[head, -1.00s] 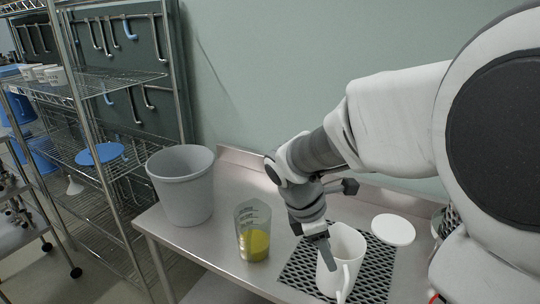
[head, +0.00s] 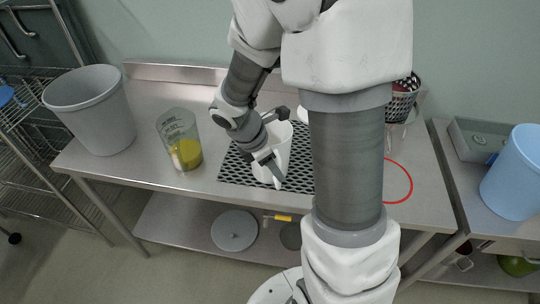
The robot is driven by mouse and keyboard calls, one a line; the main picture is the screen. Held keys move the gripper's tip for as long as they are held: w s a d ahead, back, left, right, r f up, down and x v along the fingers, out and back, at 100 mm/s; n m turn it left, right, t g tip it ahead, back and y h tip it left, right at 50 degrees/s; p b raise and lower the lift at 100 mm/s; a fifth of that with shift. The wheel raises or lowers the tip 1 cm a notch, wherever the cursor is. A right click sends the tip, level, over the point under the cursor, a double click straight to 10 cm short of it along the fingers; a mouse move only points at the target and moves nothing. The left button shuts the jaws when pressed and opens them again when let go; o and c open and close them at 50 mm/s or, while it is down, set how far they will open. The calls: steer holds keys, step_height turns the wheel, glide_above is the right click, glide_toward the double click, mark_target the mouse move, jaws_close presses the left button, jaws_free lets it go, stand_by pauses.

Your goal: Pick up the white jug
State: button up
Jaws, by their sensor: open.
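The white jug (head: 283,143) stands upright on a dark perforated mat (head: 236,171) on the steel table. Its handle faces the front. My gripper (head: 273,150) is open at the jug, with one finger in front of its near wall and the rest of the hand over its left side. I cannot tell whether the fingers touch the jug. My forearm crosses the view just right of the jug and hides part of the mat.
A clear beaker with yellow liquid (head: 185,152) and a grey bin (head: 95,112) stand left on the table. A dark basket (head: 403,98) is at the back right. A red ring (head: 397,182) lies right of my arm. A blue bucket (head: 514,178) stands on the right-hand counter.

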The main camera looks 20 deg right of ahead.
mark_target(279, 190)
steer(key=x, duration=0.4)
steer(key=shift+b, duration=0.35)
jaws_close()
stand_by(1.0)
